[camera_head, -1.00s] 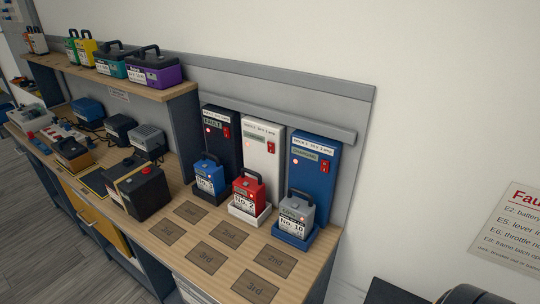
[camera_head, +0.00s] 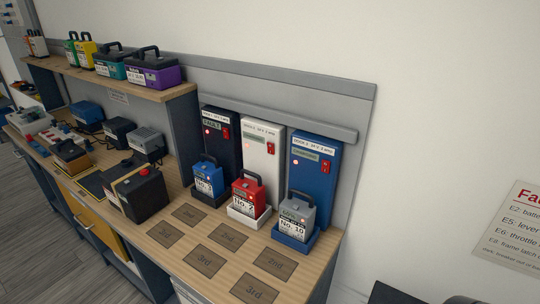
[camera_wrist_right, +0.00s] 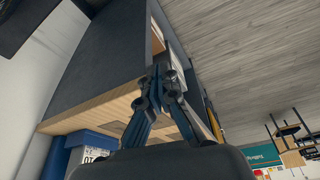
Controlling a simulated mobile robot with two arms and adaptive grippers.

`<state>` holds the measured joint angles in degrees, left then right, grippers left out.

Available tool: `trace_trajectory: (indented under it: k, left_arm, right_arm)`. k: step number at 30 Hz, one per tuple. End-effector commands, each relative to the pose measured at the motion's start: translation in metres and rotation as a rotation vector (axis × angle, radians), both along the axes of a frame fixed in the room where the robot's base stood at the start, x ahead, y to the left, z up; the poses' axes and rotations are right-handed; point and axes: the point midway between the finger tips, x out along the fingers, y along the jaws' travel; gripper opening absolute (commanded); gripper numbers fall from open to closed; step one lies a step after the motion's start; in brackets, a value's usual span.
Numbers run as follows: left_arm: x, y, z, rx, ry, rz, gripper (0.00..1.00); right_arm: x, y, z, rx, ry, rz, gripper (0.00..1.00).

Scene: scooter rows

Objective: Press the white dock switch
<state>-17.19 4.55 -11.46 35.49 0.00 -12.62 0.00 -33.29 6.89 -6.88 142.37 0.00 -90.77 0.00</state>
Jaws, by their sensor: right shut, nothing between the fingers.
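The white dock (camera_head: 262,142) stands on the bench between a black dock (camera_head: 221,135) and a blue dock (camera_head: 314,160). Its red switch (camera_head: 270,147) is on the upper right of its front, beside a green display. A red battery (camera_head: 248,192) marked No. 2 sits in its white base (camera_head: 249,217). A blue battery (camera_head: 208,177) and a grey battery (camera_head: 296,218) marked No. 10 sit at the other docks. My right gripper (camera_wrist_right: 160,82) is shut and empty in the right wrist view, by the bench end. My left gripper is not in view.
The bench top (camera_head: 225,250) carries several dark marked pads in front of the docks. A black box (camera_head: 145,195) with a red cap stands left of them. A shelf (camera_head: 120,82) with batteries is at the back left. A wall notice (camera_head: 512,225) hangs at the right.

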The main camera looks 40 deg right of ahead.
Motion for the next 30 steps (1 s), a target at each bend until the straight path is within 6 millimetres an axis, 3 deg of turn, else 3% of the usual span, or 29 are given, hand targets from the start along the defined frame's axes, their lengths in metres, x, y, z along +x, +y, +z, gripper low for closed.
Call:
trace_trajectory:
  k: [5, 10, 14, 18, 24, 30]
  left_arm:
    - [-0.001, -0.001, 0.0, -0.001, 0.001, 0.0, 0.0]
    - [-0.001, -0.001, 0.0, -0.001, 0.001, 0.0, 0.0]
    - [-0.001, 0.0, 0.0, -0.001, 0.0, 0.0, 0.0]
    - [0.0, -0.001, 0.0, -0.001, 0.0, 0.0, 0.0]
    - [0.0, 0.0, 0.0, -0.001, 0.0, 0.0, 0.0]
    - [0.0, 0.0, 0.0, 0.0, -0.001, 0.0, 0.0]
  right_arm:
    - [0.067, -0.038, 0.008, -0.185, -0.195, 0.066, 0.0]
    - [0.134, -0.078, 0.034, -0.419, -0.386, 0.156, 0.0]
    - [0.194, -0.113, 0.074, -0.682, -0.547, 0.256, 0.0]
    - [0.251, -0.141, 0.131, -1.017, -0.689, 0.387, 0.0]
    - [0.295, -0.155, 0.19, -1.363, -0.773, 0.526, 0.0]
    - [0.307, -0.156, 0.209, -1.482, -0.789, 0.577, 0.0]
